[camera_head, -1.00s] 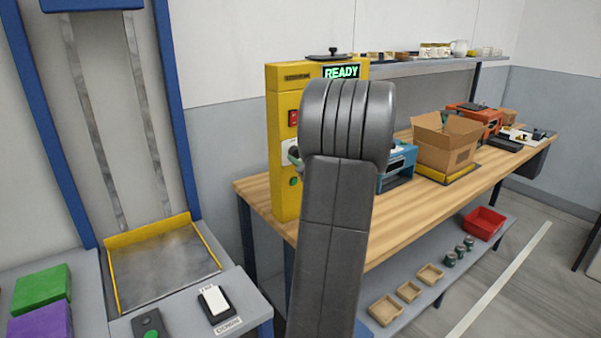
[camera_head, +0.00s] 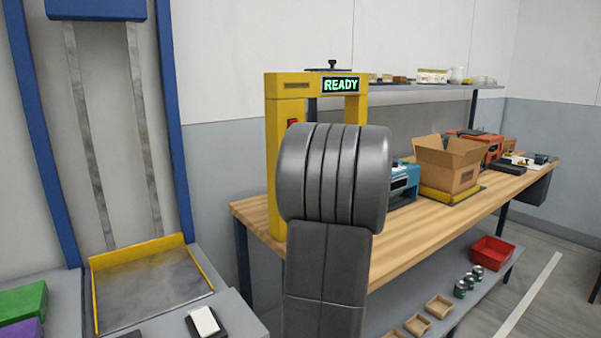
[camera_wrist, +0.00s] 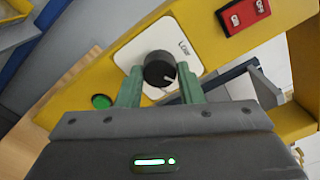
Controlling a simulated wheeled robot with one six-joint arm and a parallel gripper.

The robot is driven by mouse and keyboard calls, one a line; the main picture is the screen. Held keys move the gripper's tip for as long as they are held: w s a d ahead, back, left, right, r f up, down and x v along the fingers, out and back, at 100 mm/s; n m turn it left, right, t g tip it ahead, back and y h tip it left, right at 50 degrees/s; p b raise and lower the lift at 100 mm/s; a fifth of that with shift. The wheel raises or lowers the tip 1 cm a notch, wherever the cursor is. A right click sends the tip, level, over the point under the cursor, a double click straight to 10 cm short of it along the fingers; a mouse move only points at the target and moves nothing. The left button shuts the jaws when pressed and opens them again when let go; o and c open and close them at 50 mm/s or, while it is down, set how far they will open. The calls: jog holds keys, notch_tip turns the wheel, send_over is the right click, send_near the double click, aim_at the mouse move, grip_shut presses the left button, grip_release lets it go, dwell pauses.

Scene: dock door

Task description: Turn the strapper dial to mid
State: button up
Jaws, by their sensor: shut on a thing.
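The yellow strapper (camera_head: 277,155) stands on the wooden bench with a lit READY display (camera_head: 340,85). In the wrist view its black round dial (camera_wrist: 159,69) with a white pointer line sits on a white plate (camera_wrist: 187,48) marked "Low". The pointer aims down and to the right in that view, away from the "Low" mark. My gripper (camera_wrist: 161,82) has its two green fingers on either side of the dial, shut on it. In the head view my arm hides the dial and my gripper.
A green button (camera_wrist: 102,101) and a red switch (camera_wrist: 248,14) are on the strapper panel near my fingers. An open cardboard box (camera_head: 445,165) and a blue device (camera_head: 403,180) are on the bench (camera_head: 400,228). A yellow-edged metal platform (camera_head: 150,285) is at left.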

dwell(0.3)
jog(key=o, duration=1)
jog(key=shift+c, duration=0.2)
jog(key=shift+s, duration=0.1)
jog(key=v, duration=1.3)
jog(key=shift+s+d+b, duration=0.25)
jog(key=shift+b, duration=0.15)
jog(key=x, duration=1.4)
jog(key=shift+p, duration=0.45)
jog(key=shift+s+d, duration=0.1)
jog(key=shift+s, duration=0.05)
